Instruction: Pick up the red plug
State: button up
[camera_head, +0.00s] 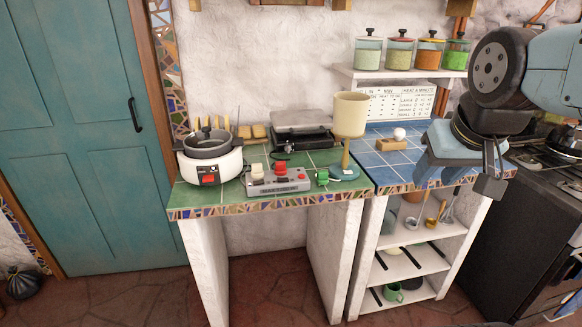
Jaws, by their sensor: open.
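A red plug (281,168) stands upright in a grey power strip (278,186) on the green-tiled counter. A cream plug (257,171) sits in the same strip just left of it. A small green plug-like piece (322,177) is at the strip's right end; whether it is in the strip is unclear. My gripper (460,172) is open and appears empty. It is at the right, in front of the blue-tiled counter, well away from the red plug.
A white cooker (217,164) stands left of the strip. A dark grey appliance (302,130) is behind it. A lamp with a cream shade (351,113) rises to the right. A wooden holder with an egg (391,144) sits on the blue tiles. The strip's front side is clear.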

aim_at(280, 170)
jog(key=z, duration=0.1)
jog(key=i, duration=0.9)
jog(key=u, duration=0.05)
